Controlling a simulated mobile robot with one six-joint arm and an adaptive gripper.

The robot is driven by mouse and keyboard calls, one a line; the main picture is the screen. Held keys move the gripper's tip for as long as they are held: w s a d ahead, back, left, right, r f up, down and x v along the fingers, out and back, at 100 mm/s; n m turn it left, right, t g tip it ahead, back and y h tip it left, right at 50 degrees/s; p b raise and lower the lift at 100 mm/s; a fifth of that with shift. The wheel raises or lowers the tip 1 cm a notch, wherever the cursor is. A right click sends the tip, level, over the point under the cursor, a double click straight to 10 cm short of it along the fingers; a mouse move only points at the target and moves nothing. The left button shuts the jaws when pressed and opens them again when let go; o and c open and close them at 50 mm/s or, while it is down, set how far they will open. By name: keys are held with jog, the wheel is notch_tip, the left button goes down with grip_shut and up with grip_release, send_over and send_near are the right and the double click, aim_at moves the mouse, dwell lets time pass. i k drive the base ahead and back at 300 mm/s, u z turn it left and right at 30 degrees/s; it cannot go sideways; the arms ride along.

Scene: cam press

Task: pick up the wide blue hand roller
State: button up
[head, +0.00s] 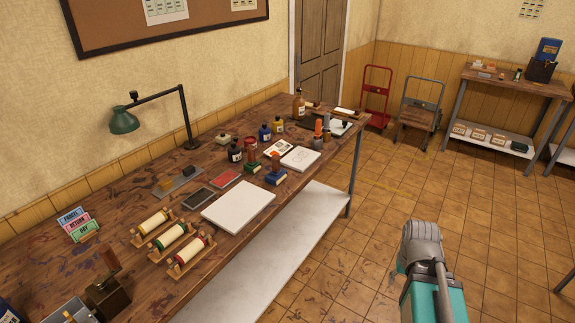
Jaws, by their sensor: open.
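I cannot make out a wide blue hand roller for certain. Three cream cylinders, (153,222), (169,237) and (189,250), lie on small wooden stands at the near part of the long workbench (235,262). Their coloured ends look red or green, not clearly blue. Small items at the bench's far end are too small to tell. A grey and teal part of my own arm shows at the lower right. My gripper's fingers are not in view.
A white sheet (239,207) lies mid-bench. A hand truck (376,95) and a shelf table (505,84) stand beyond.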

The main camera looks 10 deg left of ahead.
aim_at(274, 178)
jog(key=i, duration=0.9)
jog(key=u, duration=1.1)
